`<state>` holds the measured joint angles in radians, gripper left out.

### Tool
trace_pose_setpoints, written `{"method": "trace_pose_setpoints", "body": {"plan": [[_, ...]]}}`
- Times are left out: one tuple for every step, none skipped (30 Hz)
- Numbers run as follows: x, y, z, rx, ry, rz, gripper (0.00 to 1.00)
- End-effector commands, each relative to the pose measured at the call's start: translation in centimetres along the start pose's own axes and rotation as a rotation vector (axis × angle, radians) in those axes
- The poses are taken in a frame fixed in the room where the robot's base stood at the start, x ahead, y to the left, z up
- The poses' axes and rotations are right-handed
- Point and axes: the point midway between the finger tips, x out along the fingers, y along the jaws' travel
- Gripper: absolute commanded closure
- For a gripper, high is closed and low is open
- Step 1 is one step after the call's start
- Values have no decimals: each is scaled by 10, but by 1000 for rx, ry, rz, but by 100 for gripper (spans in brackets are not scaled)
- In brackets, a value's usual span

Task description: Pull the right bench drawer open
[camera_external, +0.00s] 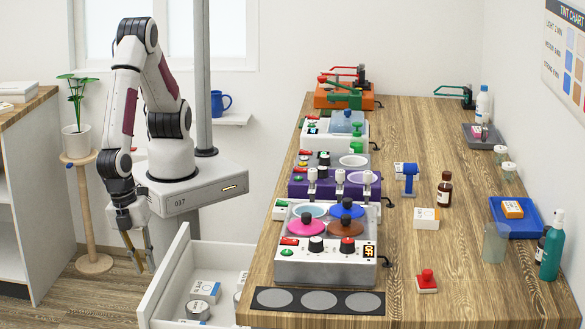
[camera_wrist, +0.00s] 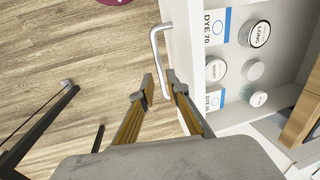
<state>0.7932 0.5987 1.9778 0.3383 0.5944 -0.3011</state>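One white drawer (camera_external: 165,277) under the bench's left side stands pulled out, with boxes and round tins inside. I cannot tell from the view whether it is the right one. Its top rim (camera_wrist: 181,28) and its pale bar handle (camera_wrist: 154,52) show in the wrist view. My gripper (camera_external: 145,268) is just outside the drawer's front, pointing down. In the wrist view my gripper (camera_wrist: 160,79) has its two fingers apart, with the handle's lower end between the tips. A gap seems to show beside the bar; contact is not clear. The handle is hidden in the external view.
Inside the drawer are a DYE box (camera_wrist: 216,24) and a white tin (camera_wrist: 259,33). The wooden bench top (camera_external: 400,258) overhangs the drawer's back. A plant stand (camera_external: 92,262) is left of my gripper. Floor (camera_wrist: 65,45) outside the drawer's front is mostly clear.

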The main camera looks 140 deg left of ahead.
Motion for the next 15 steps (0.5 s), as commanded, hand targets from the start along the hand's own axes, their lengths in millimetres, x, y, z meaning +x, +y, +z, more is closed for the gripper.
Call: {"method": "trace_pose_setpoints", "body": {"plan": [[-7,0,-1,0,2,0,85],[-12,0,-1,0,3,0,85],[-16,0,0,0,3,0,85],[-20,0,0,0,2,1,85],[-24,0,0,0,2,0,85],[-30,0,-1,0,3,0,85],[-34,0,-1,0,3,0,85],[-38,0,0,0,2,0,85],[-44,0,-1,0,3,0,85],[-48,0,-1,-1,3,0,85],[-51,0,0,-1,2,1,85],[-56,0,-1,-1,3,1,85],[-59,0,-1,0,2,1,85],[-62,0,0,0,2,0,85],[-66,0,0,0,2,0,85]]}}
